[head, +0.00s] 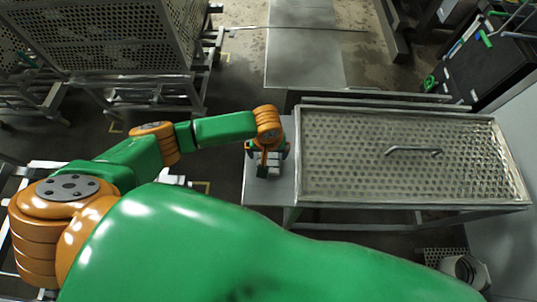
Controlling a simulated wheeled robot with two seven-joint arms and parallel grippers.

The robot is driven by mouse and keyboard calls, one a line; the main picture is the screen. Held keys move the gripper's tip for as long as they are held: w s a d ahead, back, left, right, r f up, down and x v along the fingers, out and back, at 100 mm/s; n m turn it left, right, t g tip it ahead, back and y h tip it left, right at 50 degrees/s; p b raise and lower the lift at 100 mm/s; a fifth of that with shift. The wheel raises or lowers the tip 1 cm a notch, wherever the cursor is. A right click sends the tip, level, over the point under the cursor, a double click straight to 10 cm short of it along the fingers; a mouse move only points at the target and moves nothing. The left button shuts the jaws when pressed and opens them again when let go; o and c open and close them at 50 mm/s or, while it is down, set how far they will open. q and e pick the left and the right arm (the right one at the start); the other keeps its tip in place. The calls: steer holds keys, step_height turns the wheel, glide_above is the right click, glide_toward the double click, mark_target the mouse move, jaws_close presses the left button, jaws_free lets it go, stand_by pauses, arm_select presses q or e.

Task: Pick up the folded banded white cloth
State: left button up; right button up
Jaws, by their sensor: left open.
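My left gripper (266,170) points down over the bare left end of a steel table (268,191), left of a perforated tray. It is open. A small pale grey-white shape (274,159) shows at the gripper, partly covered by the fingers and wrist. It may be the folded white cloth, but its folds and band cannot be made out. I cannot tell whether the fingers are around it or only above it. My right gripper is not in view.
A perforated cage trolley (125,40) stands at upper left. A plain steel table (305,45) stands behind. A whitish round container (465,269) is at lower right.

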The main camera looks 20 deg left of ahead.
arm_select(q)
steer(key=shift+w+f, duration=0.3)
steer(key=shift+f, duration=0.05)
steer(key=c, duration=1.2)
steer(key=shift+r, duration=0.15)
steer(key=shift+r, duration=0.3)
steer(key=r, duration=0.3)
steer(key=shift+s+a+r+p, duration=0.15)
steer(key=shift+a+r+p, duration=0.15)
steer(key=shift+a, duration=0.1)
steer(key=s+a+r, duration=0.1)
steer(key=a+r, duration=0.2)
steer(key=a, duration=0.1)
steer(key=s+a+r, duration=0.2)
steer(key=a, duration=0.2)
steer(key=s+a+r, duration=0.2)
steer(key=a+r, duration=0.1)
steer(key=a, duration=0.1)
steer(key=shift+a+r, duration=0.1)
steer(key=shift+r, duration=0.25)
